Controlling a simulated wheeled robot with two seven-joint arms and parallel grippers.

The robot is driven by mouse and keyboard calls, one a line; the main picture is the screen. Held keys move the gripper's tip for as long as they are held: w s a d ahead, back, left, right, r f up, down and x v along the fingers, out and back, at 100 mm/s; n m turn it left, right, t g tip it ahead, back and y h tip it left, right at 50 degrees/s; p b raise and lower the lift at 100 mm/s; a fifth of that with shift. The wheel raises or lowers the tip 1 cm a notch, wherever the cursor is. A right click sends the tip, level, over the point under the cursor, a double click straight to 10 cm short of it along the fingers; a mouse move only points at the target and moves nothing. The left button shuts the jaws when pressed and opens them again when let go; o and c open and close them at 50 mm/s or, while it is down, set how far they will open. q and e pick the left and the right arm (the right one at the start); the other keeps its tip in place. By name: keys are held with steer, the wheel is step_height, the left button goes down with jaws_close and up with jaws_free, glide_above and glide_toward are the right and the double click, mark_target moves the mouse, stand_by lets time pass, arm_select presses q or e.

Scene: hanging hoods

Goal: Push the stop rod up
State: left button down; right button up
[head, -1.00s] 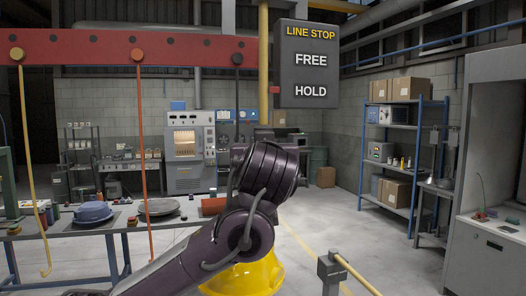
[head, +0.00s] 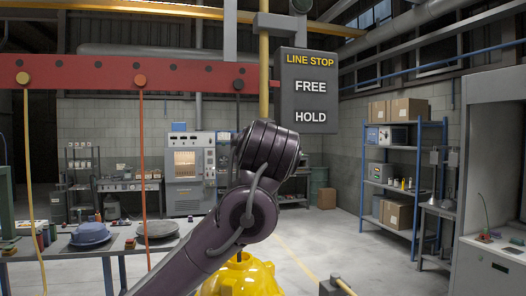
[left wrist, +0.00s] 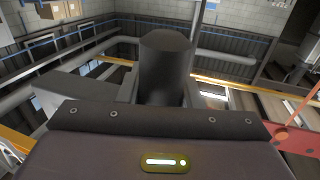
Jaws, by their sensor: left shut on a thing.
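The yellow stop rod (head: 264,60) runs vertically beside the dark LINE STOP sign (head: 311,75), and its lower part is hidden behind my left arm. A small red marker (head: 274,87) is level with FREE on the sign, above HOLD. In the head view my left arm hides its own gripper. In the left wrist view my left gripper (left wrist: 165,88) is shut on a dark cylinder (left wrist: 165,62), which looks like the rod's lower grip. My right gripper is not in view.
A red beam (head: 185,76) with hanging yellow and orange pulls is at left. A yellow hood-like body (head: 240,275) is below my arm. A bench (head: 85,245) stands at left, a blue shelf (head: 400,170) at right.

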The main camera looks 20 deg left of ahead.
arm_select(q)
steer(key=c, duration=1.3)
jaws_free()
steer(key=shift+s+r, duration=0.1)
steer(key=shift+r, duration=0.35)
steer(key=shift+o, duration=1.3)
steer(key=shift+f, duration=0.1)
steer(key=shift+s+d+f+b, duration=0.2)
steer(key=shift+s+b, duration=0.2)
steer(key=shift+b, duration=0.2)
steer(key=b+v, duration=0.3)
steer(key=v, duration=0.4)
steer(key=shift+b, duration=0.35)
